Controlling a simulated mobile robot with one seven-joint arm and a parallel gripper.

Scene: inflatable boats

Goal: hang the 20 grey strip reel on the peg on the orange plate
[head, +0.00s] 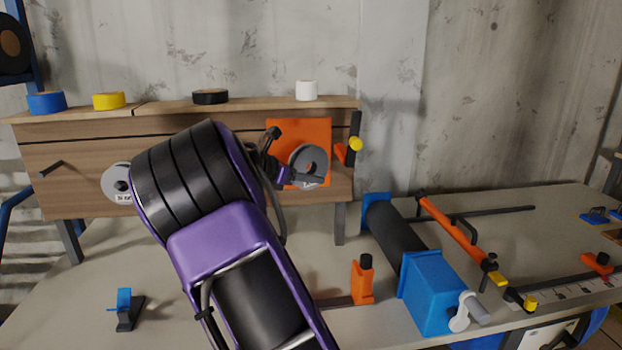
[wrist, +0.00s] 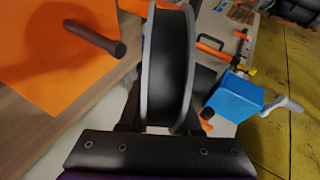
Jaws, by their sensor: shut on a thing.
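The grey strip reel (head: 307,164) is in my gripper (head: 299,177), in front of the orange plate (head: 315,130) on the wooden board. In the wrist view the reel (wrist: 169,70) stands upright, edge-on, with grey flanges and a dark middle. My gripper (wrist: 157,120) is shut on its lower part. The orange plate (wrist: 50,60) is to the left in that view, and its dark peg (wrist: 97,38) sticks out towards the reel. The reel and the peg look apart. In the head view the peg is not clearly seen. The label on the held reel is too small to read.
Another grey reel (head: 117,183) hangs on the board at left, partly behind my arm. Blue (head: 46,103), yellow (head: 109,101), black (head: 210,97) and white (head: 307,91) rolls sit on its top ledge. A blue roller device (head: 432,290) and an orange clamp (head: 362,280) stand on the bench.

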